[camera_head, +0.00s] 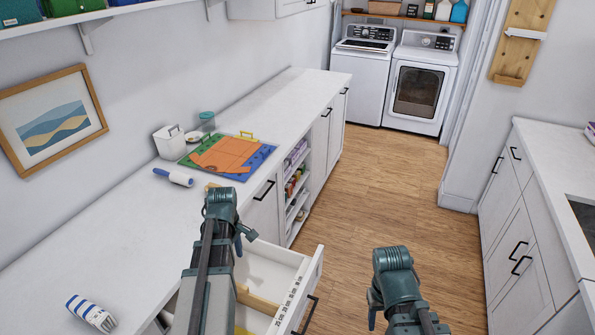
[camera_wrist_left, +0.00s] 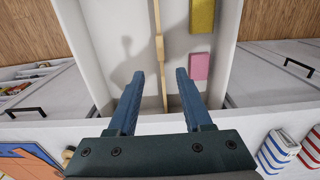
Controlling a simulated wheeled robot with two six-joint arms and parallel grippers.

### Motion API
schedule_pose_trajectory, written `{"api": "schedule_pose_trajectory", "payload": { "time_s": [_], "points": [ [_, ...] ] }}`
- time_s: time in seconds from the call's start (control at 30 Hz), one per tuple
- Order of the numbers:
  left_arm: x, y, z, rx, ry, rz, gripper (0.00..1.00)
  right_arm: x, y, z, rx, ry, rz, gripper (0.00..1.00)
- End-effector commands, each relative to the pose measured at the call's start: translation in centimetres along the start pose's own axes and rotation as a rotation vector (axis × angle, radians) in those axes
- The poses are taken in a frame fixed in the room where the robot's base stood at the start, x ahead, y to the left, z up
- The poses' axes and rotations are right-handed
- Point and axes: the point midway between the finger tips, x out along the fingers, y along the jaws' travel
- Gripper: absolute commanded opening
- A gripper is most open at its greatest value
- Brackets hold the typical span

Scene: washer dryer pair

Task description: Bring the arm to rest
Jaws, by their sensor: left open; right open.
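My left gripper (camera_wrist_left: 160,100) is open, with two blue-grey fingers apart and nothing between them. In the left wrist view it points over the open white drawer (camera_wrist_left: 110,25), above its wooden divider (camera_wrist_left: 161,50). In the head view my left arm reaches in from the bottom and its end (camera_head: 245,234) is over the drawer (camera_head: 312,270), the jaws mostly hidden behind the arm. My right gripper (camera_head: 374,303) is lower right, over the floor, open and holding nothing visible; its arm hides most of it.
The drawer holds a yellow sponge (camera_wrist_left: 202,16) and a pink sponge (camera_wrist_left: 198,66). A right-hand cabinet (camera_head: 515,240) borders the clear wooden floor (camera_head: 390,190).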

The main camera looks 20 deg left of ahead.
Motion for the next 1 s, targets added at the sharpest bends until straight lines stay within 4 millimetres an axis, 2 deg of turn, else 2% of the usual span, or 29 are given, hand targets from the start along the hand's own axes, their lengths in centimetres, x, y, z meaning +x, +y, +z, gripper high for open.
{"api": "schedule_pose_trajectory", "payload": {
  "time_s": [0.13, 0.23, 0.47, 0.6, 0.7, 0.8, 0.9, 1.0],
  "points": [
    [0.0, 0.2, 1.0, 0.046, 0.001, -0.002, 0.50, 0.0, 0.0, 0.0, 0.000, 0.000, 0.000, 0.50],
    [0.0, 0.7, 4.2, 0.196, 0.005, -0.010, 0.50, 0.0, 0.0, 0.0, 0.000, 0.000, 0.000, 0.50],
    [0.1, 0.9, 15.6, 0.795, 0.022, -0.044, 0.50, 0.1, 0.0, 0.0, 0.000, 0.000, 0.000, 0.50],
    [0.1, -0.3, 22.0, 1.167, 0.031, -0.069, 0.50, 0.1, 0.0, 0.0, 0.000, 0.000, 0.000, 0.50],
    [0.1, -1.4, 25.8, 1.401, 0.036, -0.085, 0.50, 0.1, 0.0, 0.0, 0.000, 0.000, 0.000, 0.50],
    [0.1, -2.6, 28.5, 1.587, 0.041, -0.100, 0.50, 0.2, 0.0, 0.0, 0.000, 0.000, 0.000, 0.50],
    [0.1, -3.4, 30.4, 1.718, 0.044, -0.112, 0.50, 0.2, 0.0, 0.0, 0.000, 0.000, 0.000, 0.50],
    [0.0, -3.9, 31.4, 1.794, 0.045, -0.119, 0.50, 0.2, 0.0, 0.0, 0.000, 0.000, 0.000, 0.50]
  ]
}}
